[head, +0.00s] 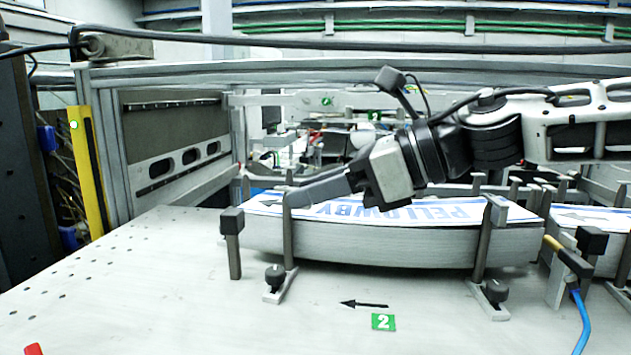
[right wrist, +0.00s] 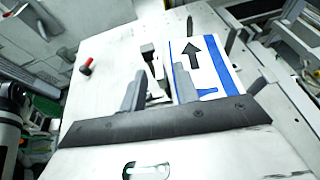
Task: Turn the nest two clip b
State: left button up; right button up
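Nest two, marked by a green "2" label (head: 383,322), holds a thick stack of printed labels (head: 390,245). At its front, a left clip post with a black knob (head: 275,275) and a right clip post with a black knob (head: 495,290) stand against the stack. No letter shows which is clip b. My right gripper (head: 290,196) is above the stack's left end, at the top of the left clip post. In the right wrist view its two fingers (right wrist: 160,88) are apart, with a small grey and dark piece between or just beyond them. I cannot tell if they touch it. My left gripper is out of view.
A black-capped post (head: 232,220) stands at the stack's left end. Another stack (head: 590,250) and a blue cable (head: 580,320) are at the right. A red-ended piece (head: 33,349) lies front left. The perforated table (head: 120,270) is clear at left.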

jog(key=shift+a+f, duration=0.1)
jog(key=shift+a, duration=0.05)
jog(key=shift+c, duration=0.3)
grip_shut()
